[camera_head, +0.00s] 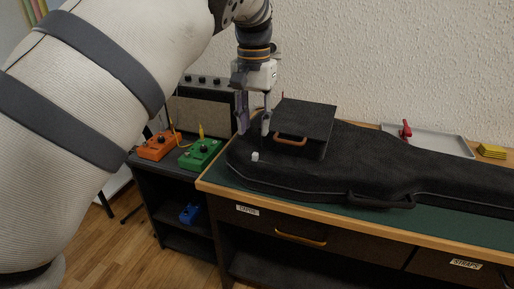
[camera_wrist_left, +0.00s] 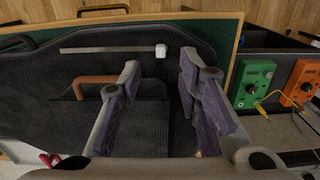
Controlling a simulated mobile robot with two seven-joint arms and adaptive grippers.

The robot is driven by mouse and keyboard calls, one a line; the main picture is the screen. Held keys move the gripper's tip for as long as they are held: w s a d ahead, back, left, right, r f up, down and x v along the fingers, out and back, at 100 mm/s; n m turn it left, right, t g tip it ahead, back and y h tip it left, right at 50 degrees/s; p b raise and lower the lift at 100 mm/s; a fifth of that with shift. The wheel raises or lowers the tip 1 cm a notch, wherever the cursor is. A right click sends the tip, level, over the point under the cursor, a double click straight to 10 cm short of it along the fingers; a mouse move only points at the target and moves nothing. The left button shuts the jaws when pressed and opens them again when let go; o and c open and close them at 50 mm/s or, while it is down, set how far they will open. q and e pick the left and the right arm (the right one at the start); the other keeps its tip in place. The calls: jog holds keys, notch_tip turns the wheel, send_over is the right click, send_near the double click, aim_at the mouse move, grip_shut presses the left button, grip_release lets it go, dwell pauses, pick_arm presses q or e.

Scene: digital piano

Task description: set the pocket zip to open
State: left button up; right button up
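A black gig bag (camera_head: 390,160) lies flat on the bench. A small white zip pull (camera_head: 255,156) sits near the bag's left end. In the left wrist view the pull (camera_wrist_left: 161,50) is at the right end of a straight grey zip line (camera_wrist_left: 108,50). My left gripper (camera_head: 253,124) points down above the bag's left end, its two fingers apart and nothing between them. In the left wrist view the fingertips (camera_wrist_left: 160,82) show just below the pull, not touching it. My right gripper is in neither view.
A raised black box-shaped part with a brown handle (camera_head: 290,141) stands on the bag just right of my fingers. Green (camera_head: 200,154) and orange (camera_head: 157,146) pedals sit on a lower shelf to the left. A grey tray (camera_head: 440,143) lies behind the bag.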

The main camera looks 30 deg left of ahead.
aim_at(254, 155)
pick_arm(q)
notch_tip(254, 155, down, 8)
jog(key=shift+f, duration=0.1)
grip_shut()
